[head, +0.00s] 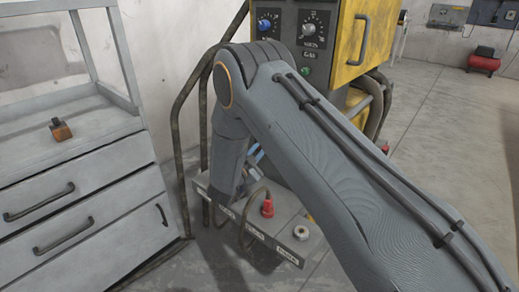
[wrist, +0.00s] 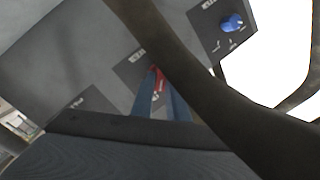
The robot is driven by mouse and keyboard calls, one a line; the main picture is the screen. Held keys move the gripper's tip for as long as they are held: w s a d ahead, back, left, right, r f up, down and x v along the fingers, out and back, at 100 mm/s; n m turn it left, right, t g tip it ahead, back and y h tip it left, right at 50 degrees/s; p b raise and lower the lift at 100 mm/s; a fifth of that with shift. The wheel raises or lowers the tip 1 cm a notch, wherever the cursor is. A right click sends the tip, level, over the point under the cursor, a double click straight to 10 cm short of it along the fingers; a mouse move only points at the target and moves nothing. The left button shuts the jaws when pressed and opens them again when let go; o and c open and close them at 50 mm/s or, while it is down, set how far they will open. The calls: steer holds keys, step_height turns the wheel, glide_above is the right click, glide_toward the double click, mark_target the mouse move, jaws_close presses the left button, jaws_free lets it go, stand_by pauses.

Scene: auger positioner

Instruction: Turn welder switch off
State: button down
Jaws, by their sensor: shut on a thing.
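In the wrist view, a small red switch (wrist: 159,77) sits on a dark labelled plate of the grey panel. The blue fingers of my gripper (wrist: 160,88) are closed around it, one on each side. The fingers cover part of the switch, so its exact position is hard to read. In the head view, the welder's front (head: 309,32) shows a blue knob (head: 264,24), a grey dial and a green button. My arm hides the lower part of this front and the red switch.
A dark bar (wrist: 190,65) crosses the wrist view close to my gripper. Below the welder are a red plug (head: 267,208) and cables. A grey drawer cabinet (head: 85,195) stands at left. Open floor (head: 455,130) lies at right.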

steer(key=n+g+p, duration=0.1)
steer(key=n, duration=0.4)
steer(key=n+g+h+p, duration=0.1)
steer(key=n+g+p, duration=0.1)
steer(key=n, duration=0.2)
steer(key=w+a+n+g+h+p, duration=0.1)
steer(key=n+g+p, duration=0.1)
steer(key=n, duration=0.3)
steer(key=shift+r+n, duration=0.3)
steer(key=shift+r, duration=0.05)
stand_by(0.8)
steer(key=c, duration=1.7)
jaws_free()
steer(key=shift+s+a, duration=0.1)
